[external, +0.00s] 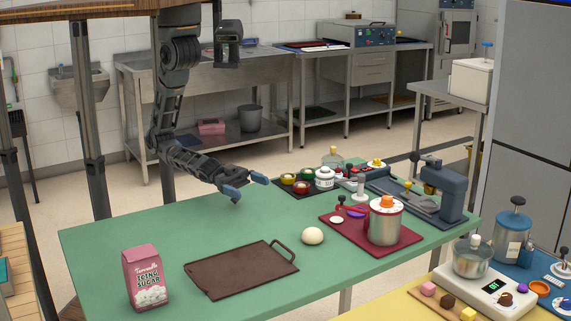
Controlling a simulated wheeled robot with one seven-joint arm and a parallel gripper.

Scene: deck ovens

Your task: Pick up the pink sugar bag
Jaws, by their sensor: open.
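The pink sugar bag (146,278) stands upright at the front left corner of the green table (110,247). Nothing hides the bag in this view.
A brown board (240,268) with a handle lies right of the bag. A pale ball (312,236) sits beyond it. A red tray (401,240) holds a steel pot (385,224). The table's left part behind the bag is clear.

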